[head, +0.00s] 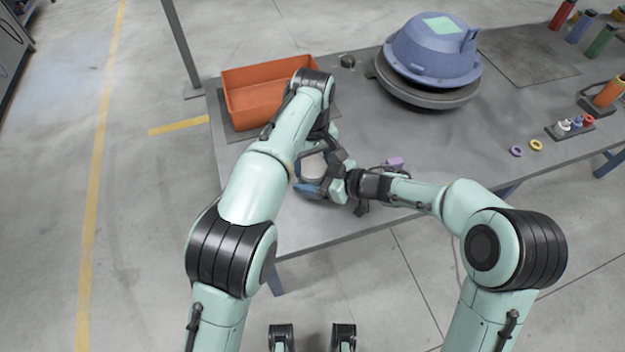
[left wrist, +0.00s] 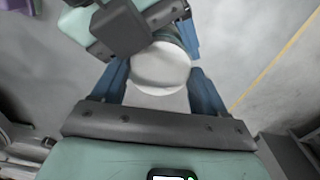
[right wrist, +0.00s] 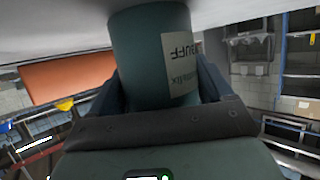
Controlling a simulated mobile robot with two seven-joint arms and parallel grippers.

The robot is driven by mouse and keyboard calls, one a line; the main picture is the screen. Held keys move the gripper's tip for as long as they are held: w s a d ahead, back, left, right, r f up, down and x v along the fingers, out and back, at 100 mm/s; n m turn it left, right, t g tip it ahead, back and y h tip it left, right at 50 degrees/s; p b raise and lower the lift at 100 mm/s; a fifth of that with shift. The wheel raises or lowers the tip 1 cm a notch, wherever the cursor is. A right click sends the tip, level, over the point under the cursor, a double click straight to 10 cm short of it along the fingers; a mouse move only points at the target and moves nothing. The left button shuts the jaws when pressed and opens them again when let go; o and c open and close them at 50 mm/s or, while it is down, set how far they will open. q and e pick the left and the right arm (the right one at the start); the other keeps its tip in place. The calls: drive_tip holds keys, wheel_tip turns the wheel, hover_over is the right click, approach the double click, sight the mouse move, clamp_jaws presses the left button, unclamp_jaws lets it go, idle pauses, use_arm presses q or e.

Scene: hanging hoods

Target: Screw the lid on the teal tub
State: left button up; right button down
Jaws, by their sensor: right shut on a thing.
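The teal tub (right wrist: 155,60) stands between the blue fingers of my right gripper (right wrist: 160,85), which is shut on it; its label appears upside down in the right wrist view. In the head view my right gripper (head: 318,189) reaches in low from the right. The white round lid (left wrist: 160,68) is on top of the tub, seen from above; it also shows in the head view (head: 314,167). My left gripper (left wrist: 160,92) has its fingers spread on either side of the lid, looking open. I cannot tell how tightly the lid is seated.
An orange bin (head: 255,90) is behind my left arm. A big blue hood (head: 433,52) sits on a dark round base. A purple block (head: 394,163) is close to the right gripper. Purple (head: 516,151) and yellow (head: 536,145) rings lie farther right. The table's front edge is near.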

use_arm(q)
drive_tip(key=o, duration=0.4)
drive_tip(key=shift+c, duration=0.2)
drive_tip(key=shift+r, duration=0.1)
drive_tip(key=shift+r, duration=2.15)
drive_tip(key=shift+o, duration=0.2)
use_arm(e)
unclamp_jaws()
drive_tip(key=shift+d+r, duration=0.1)
use_arm(q)
wheel_tip(320, 180, up, 3)
drive_tip(key=shift+w+f+p, duration=0.1)
drive_tip(key=shift+f+p, duration=0.1)
drive_tip(key=shift+p, duration=1)
use_arm(e)
drive_tip(key=v, duration=1.3)
